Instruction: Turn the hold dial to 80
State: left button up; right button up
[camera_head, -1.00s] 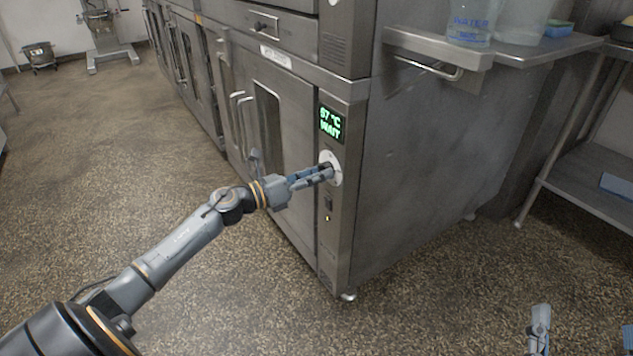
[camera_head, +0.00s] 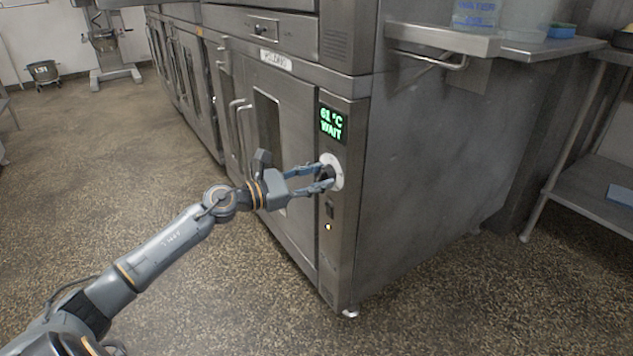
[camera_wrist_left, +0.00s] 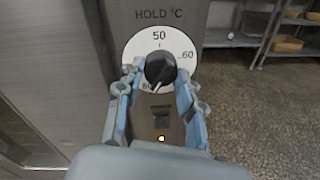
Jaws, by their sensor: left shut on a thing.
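The hold dial is a black knob (camera_wrist_left: 160,68) on a round white scale plate (camera_wrist_left: 133,48), under the words HOLD °C. In the left wrist view the scale shows 50 at the top, 60 at the right and a partly covered number at the lower left. The knob's white pointer line points down and slightly left. In the head view the plate (camera_head: 337,170) sits on the cabinet's front post. My left gripper (camera_head: 325,178) is shut on the knob, one finger on each side. The green display (camera_head: 332,124) above reads 61 °C WAIT. My right gripper is out of view.
The steel cabinet (camera_head: 430,170) fills the middle, with a door handle (camera_head: 240,125) left of the post. A small switch (camera_head: 330,210) and a lit amber lamp (camera_head: 327,227) sit below the dial. A shelf (camera_head: 500,42) juts out at right.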

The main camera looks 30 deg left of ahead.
pick_arm(q)
jog(key=shift+f, duration=0.15)
dwell(0.3)
jog(key=o, duration=1.2)
jog(key=v, duration=1.2)
